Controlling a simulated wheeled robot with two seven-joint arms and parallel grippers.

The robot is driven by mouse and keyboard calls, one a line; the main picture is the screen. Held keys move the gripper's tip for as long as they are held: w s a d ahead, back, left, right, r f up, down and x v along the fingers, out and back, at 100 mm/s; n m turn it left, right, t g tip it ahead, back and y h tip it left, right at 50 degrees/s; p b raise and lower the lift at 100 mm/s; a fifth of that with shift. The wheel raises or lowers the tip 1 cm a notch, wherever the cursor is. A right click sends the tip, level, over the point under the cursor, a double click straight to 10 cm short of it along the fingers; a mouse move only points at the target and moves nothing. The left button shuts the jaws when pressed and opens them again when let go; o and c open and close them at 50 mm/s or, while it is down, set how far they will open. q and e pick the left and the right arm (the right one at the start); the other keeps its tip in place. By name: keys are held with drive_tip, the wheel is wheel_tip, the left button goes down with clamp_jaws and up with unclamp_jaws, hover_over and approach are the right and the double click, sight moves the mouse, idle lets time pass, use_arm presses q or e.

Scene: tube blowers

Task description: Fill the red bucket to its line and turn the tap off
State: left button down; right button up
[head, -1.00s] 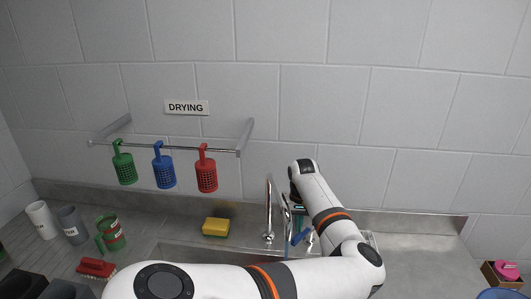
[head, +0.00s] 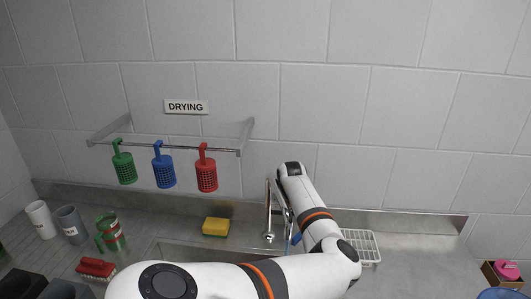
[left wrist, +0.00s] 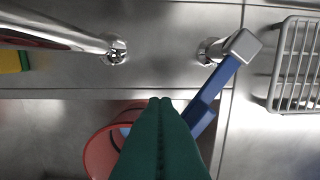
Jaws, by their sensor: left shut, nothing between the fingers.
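The red bucket (left wrist: 101,153) is at the lower left of the left wrist view, partly hidden by my left gripper (left wrist: 160,103). A pale blue patch shows inside its rim; I cannot tell the water level or see the line. The chrome tap spout (left wrist: 55,32) is at the upper left; it also shows in the head view (head: 268,212). The tap lever, a blue bar (left wrist: 207,98) on a chrome block, slants just right of my gripper; contact is unclear. My left gripper's green fingers are shut and empty. My arm hides the bucket in the head view.
A yellow sponge (head: 215,227) lies on the sink's back edge. A white wire rack (head: 362,246) stands right of the tap. Green, blue and red perforated holders hang from the rail (head: 195,149). Cups and a red brush (head: 96,268) are at left. The right counter is mostly clear.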

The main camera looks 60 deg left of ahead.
use_arm(q)
wheel_tip(320, 180, down, 2)
drive_tip(key=shift+f, duration=0.1)
drive_tip(key=shift+w+d, duration=0.1)
drive_tip(key=shift+d, duration=0.25)
drive_tip(key=shift+w+d+p, duration=0.2)
drive_tip(key=shift+d+p, duration=0.15)
drive_tip(key=shift+d, duration=0.2)
idle(6.9)
